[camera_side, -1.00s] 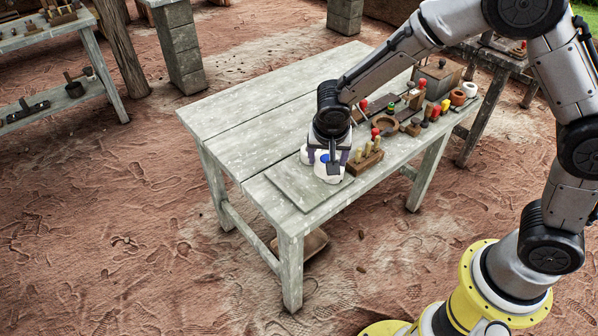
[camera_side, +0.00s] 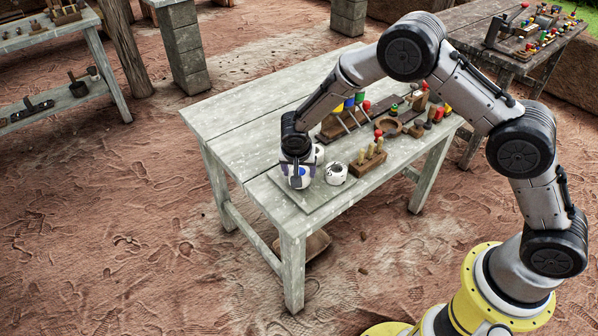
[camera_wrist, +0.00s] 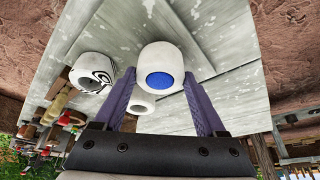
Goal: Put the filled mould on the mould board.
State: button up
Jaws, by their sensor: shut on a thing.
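The filled mould (camera_side: 300,182) is a white round pot with a blue top. My gripper (camera_side: 298,176) is shut on it, with one finger on each side in the wrist view (camera_wrist: 160,72). The mould board (camera_side: 310,203) is a thin grey board at the table's near end, and the held mould is over it. I cannot tell whether the mould touches the board. A white mould with black markings (camera_side: 337,174) stands just right of the gripper; it also shows in the wrist view (camera_wrist: 92,68). Another white mould (camera_side: 319,152) is partly hidden behind my gripper.
A wooden block with upright pegs (camera_side: 369,161) stands right of the moulds. Beyond it are a rack of coloured-handled tools (camera_side: 345,120) and a round brown dish (camera_side: 388,127). The table's left part (camera_side: 225,125) is clear.

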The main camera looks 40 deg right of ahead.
jog(key=shift+f, duration=0.3)
jog(key=shift+f, duration=0.15)
jog(key=o, duration=1.5)
jog(key=v, duration=1.2)
jog(key=shift+r, duration=0.25)
